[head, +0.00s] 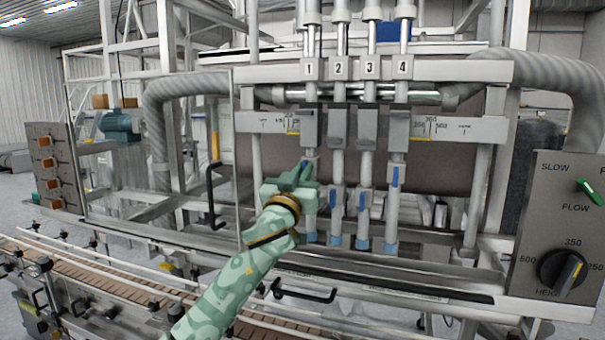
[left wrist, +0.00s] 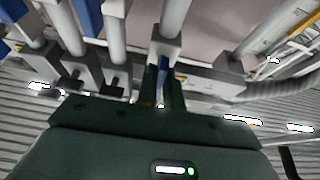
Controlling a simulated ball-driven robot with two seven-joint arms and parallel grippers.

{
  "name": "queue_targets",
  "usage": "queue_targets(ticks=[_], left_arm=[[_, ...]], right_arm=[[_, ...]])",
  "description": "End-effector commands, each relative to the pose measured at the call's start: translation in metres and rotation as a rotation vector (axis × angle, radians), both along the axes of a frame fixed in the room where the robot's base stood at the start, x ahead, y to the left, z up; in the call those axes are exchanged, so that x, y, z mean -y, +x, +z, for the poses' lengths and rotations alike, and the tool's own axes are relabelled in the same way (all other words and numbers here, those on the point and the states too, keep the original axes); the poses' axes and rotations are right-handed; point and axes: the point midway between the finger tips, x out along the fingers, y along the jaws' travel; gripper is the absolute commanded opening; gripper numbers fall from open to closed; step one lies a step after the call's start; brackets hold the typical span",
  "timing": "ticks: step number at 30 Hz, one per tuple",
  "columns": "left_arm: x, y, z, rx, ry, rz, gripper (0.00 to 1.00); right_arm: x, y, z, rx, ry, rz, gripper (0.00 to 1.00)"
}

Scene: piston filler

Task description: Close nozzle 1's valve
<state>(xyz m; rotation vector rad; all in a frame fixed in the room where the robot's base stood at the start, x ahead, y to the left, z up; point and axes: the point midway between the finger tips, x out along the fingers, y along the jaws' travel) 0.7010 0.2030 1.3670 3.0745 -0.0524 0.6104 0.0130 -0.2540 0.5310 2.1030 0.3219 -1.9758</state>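Nozzle 1 (head: 310,129) is the leftmost of the row of numbered nozzles, under the label 1. My left gripper (head: 305,168) is raised in front of its lower part and covers most of its valve. In the left wrist view, the two dark green fingers (left wrist: 163,85) point at the nozzle with a narrow gap between them. A blue strip, apparently the valve handle (left wrist: 163,72), shows in that gap. Whether the fingers press on it cannot be told. My right gripper is in neither view.
Blue handles of nozzle 2 (head: 333,198), nozzle 3 (head: 362,201) and nozzle 4 (head: 395,177) stand close to the right. A black door handle (head: 212,195) is to the left. A conveyor (head: 120,275) runs along the front. A control panel (head: 556,235) stands at right.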

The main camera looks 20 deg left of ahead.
Motion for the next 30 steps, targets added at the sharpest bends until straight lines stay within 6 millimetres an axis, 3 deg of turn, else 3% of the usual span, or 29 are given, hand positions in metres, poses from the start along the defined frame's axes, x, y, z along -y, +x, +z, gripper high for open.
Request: queue_targets(ticks=[14,30], left_arm=[[-0.001,-0.001,0.003,0.002,0.058,0.000,0.00],[-0.002,-0.001,0.008,0.016,0.499,0.001,0.00]], right_arm=[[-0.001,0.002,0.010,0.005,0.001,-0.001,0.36],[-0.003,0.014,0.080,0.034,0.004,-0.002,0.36]])
